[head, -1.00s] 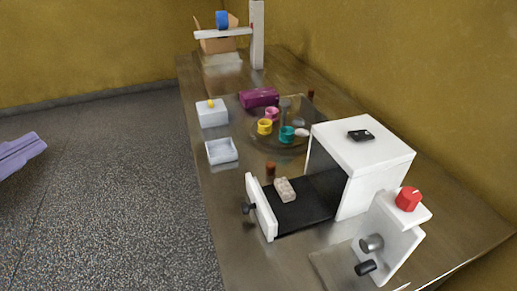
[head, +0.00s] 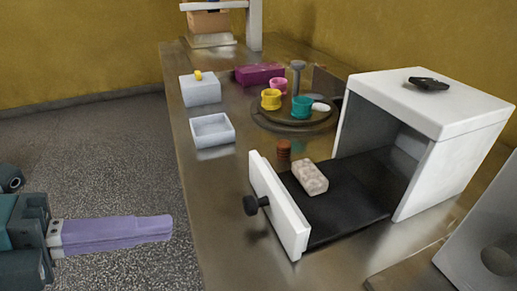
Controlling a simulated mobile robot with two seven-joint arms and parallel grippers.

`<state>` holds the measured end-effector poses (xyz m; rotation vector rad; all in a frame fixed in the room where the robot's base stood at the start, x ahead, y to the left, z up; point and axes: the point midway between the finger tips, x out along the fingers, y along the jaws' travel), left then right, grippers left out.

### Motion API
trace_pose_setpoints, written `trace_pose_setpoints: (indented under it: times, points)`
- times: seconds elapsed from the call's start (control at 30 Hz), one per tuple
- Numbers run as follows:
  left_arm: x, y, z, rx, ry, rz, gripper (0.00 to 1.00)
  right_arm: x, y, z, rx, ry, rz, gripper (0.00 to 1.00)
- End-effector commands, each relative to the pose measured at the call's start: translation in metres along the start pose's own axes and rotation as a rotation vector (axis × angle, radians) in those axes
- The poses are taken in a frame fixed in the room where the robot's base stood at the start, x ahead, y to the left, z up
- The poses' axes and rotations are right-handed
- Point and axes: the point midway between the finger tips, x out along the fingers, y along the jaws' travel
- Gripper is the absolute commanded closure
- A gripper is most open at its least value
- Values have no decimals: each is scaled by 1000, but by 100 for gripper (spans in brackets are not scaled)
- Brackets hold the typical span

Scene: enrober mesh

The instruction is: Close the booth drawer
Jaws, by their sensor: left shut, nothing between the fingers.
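The booth (head: 450,105) is a white box on the right of the metal table, open toward the left. Its drawer (head: 345,200) is pulled out, a black tray with a white front panel (head: 280,210) and a dark round knob (head: 255,204). A speckled pale block (head: 310,177) lies on the tray near the front panel. My left gripper (head: 170,228), with long lavender fingers, is shut and empty. It is left of the table, over the floor in the picture, apart from the knob. My right gripper is not in view.
A brown ribbed piece (head: 284,150) stands just behind the drawer. An empty white tray (head: 212,130), a white box (head: 200,90) with a yellow piece, a magenta box (head: 259,75) and a round stand (head: 262,116) with small cups are farther back. A grey-white panel (head: 485,245) stands at front right.

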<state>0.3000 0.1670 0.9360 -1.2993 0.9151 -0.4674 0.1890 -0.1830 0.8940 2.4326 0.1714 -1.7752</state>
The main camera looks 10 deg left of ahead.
Motion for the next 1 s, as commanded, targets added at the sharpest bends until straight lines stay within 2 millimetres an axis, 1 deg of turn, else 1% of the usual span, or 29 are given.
trace_pose_setpoints:
  times: [0.03,0.2,0.4,0.57,0.9,1.0]
  points:
    - [12,-1,0,0,-1,-6,100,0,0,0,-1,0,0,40]
    - [46,-3,0,-1,-1,-5,100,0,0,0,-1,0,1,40]
    - [71,-11,0,-1,-2,-4,100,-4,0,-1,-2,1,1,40]
    - [79,-12,0,-2,-2,-1,100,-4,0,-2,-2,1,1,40]
    - [79,-12,0,-1,-1,-1,100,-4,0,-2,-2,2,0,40]
    - [83,-15,0,-1,-1,-2,100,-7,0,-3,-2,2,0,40]
